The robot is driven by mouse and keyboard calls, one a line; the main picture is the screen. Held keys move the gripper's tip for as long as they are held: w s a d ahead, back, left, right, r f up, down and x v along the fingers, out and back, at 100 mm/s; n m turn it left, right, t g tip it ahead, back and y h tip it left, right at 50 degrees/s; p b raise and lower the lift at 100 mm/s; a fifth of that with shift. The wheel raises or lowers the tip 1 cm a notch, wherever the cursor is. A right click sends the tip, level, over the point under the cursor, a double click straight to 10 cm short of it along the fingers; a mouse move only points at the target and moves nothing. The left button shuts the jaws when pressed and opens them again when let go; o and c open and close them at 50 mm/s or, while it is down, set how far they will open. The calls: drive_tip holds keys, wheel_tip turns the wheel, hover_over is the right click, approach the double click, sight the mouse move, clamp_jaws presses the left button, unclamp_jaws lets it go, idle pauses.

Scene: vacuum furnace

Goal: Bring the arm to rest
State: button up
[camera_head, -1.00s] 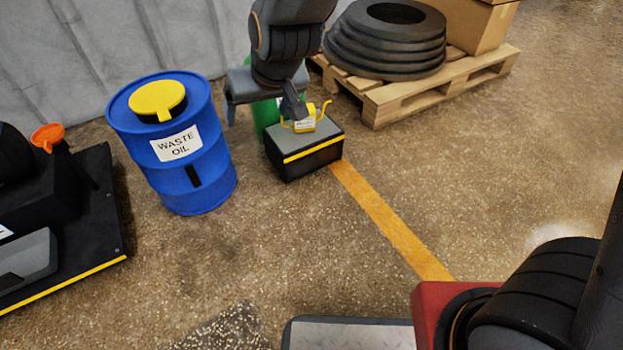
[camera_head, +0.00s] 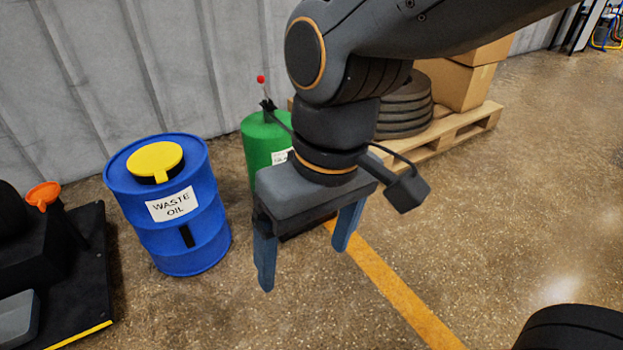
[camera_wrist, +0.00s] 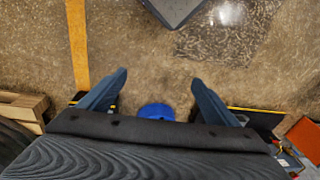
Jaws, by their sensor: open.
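My gripper (camera_head: 304,264) is open and empty, raised in the middle of the head view with its two blue-grey fingers pointing down and spread apart. In the wrist view my gripper (camera_wrist: 160,78) also shows both fingers apart, with bare floor between their tips. My gripper and wrist hide most of the black box on the floor behind them. The yellow can seen earlier on that box is not visible now.
A blue waste oil drum (camera_head: 190,232) with a yellow lid stands left of my gripper. A green cylinder (camera_head: 262,145) stands behind it. A wooden pallet (camera_head: 465,134) carries black rings (camera_head: 404,112) and cardboard boxes (camera_head: 462,83). Floor is clear around the yellow line (camera_head: 400,295).

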drive_tip(key=d+r+m+p, duration=0.2)
drive_tip(key=d+r+p, duration=0.5)
drive_tip(key=r+p, duration=0.3)
drive_tip(key=d+r+m+h+p, duration=0.1)
drive_tip(key=d+r+m+p, duration=0.2)
drive_tip(key=d+r+p, duration=0.4)
drive_tip(key=d+r+m+p, duration=0.2)
drive_tip(key=d+r+p, duration=0.5)
drive_tip(key=r+p, duration=0.7)
drive_tip(key=p, duration=0.9)
drive_tip(key=shift+r+h, duration=0.2)
drive_tip(key=shift+h, duration=0.1)
